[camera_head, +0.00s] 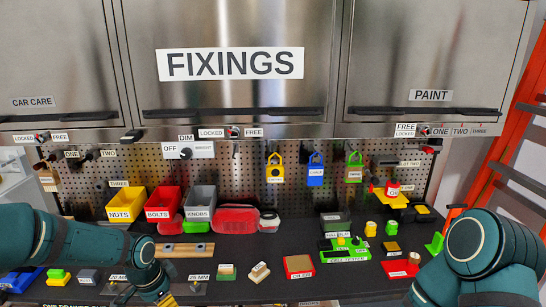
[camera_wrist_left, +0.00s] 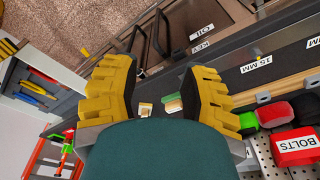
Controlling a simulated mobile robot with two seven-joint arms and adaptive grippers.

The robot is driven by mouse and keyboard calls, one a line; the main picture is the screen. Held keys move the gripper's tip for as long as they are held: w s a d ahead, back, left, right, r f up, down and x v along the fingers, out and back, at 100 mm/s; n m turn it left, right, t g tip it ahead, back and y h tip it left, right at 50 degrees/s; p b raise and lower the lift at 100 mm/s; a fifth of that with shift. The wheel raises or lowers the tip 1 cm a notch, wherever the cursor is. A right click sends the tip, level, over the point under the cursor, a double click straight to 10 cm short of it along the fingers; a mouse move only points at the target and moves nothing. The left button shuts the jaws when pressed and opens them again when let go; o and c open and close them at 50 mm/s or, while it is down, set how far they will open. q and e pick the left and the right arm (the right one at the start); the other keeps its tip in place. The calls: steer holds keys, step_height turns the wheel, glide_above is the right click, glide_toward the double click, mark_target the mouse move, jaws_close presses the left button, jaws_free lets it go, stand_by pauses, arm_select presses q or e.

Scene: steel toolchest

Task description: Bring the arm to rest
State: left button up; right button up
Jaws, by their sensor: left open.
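My left arm (camera_head: 80,245) reaches in from the left in the head view. Its gripper (camera_head: 160,296) hangs low at the bottom edge, over the front of the dark worktop, partly cut off. In the left wrist view the yellow ridged fingers of the gripper (camera_wrist_left: 160,92) stand wide apart with nothing held between them. Small blocks show beyond the fingers, apart from them. My right arm (camera_head: 478,255) shows as a rounded teal link at the lower right; its gripper is out of view.
Bins for nuts (camera_head: 126,204), bolts (camera_head: 163,202) and knobs (camera_head: 200,200) stand behind the left arm. Several small blocks and a green tester (camera_head: 343,250) lie on the worktop. Padlocks hang on the pegboard (camera_head: 240,170). Drawer handles (camera_wrist_left: 165,33) show in the wrist view.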

arm_select(q)
steer(key=s+d+f+n+h+b, duration=0.1)
steer(key=s+d+f+n+b, duration=0.15)
steer(key=d+f, duration=0.5)
steer(key=s+d+f+n+h+b, duration=0.25)
steer(key=d+f, duration=0.25)
steer(key=f, duration=0.6)
steer(key=s+d+f+n+b, duration=0.3)
steer(key=s+f+n+b, duration=0.1)
steer(key=s+f, duration=0.5)
steer(key=shift+s+d+f+n+t+y+b, duration=0.3)
steer(key=shift+s+d+f+n+y+b, duration=0.1)
steer(key=shift+f+n, duration=0.1)
